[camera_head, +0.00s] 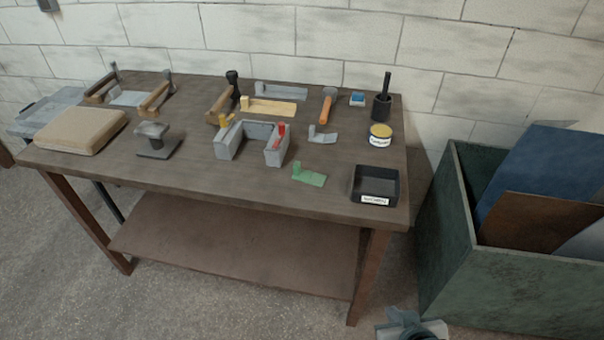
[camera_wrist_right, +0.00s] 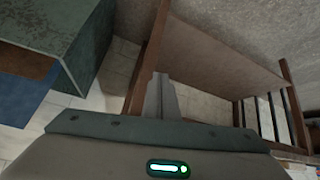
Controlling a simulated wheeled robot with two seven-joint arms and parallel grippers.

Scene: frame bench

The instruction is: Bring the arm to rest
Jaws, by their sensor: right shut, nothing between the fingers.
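My right gripper (camera_head: 408,322) shows only in part at the bottom edge of the head view. It is low in front of the bench's right front leg, well away from the things on the bench top. In the right wrist view its fingers (camera_wrist_right: 160,92) are together with nothing between them. The wooden workbench (camera_head: 235,181) stands in front of me, and its lower shelf (camera_wrist_right: 225,45) shows in the wrist view. My left gripper is in neither view.
A green bin (camera_head: 445,255) with sheets stands right of the bench; it also shows in the wrist view (camera_wrist_right: 85,60). On the bench are a black tray (camera_head: 361,184), a grey frame fixture (camera_head: 229,142), a green piece (camera_head: 311,179) and several tools. Floor in front is clear.

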